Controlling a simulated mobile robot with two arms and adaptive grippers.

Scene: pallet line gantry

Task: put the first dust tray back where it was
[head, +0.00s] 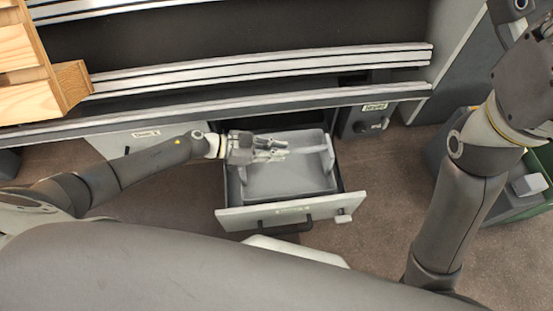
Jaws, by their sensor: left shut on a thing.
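The dust tray (290,180) is a shallow grey tray with raised ends, in the middle of the head view. It sits within the outline of an open drawer (270,217) with a pale front and a dark handle. My left gripper (275,150) reaches in from the left and is shut on the tray at its back left; the exact grip point is partly hidden by the fingers. Whether the tray rests on the drawer floor cannot be told. My right arm rises at the right, its gripper out of the picture.
Metal rails (260,69) of the line run across behind the drawer. A wooden pallet (70,83) is at the upper left. A dark labelled unit with a knob (370,125) stands right of the drawer. A green container (545,190) is at the right edge. Brown floor lies between.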

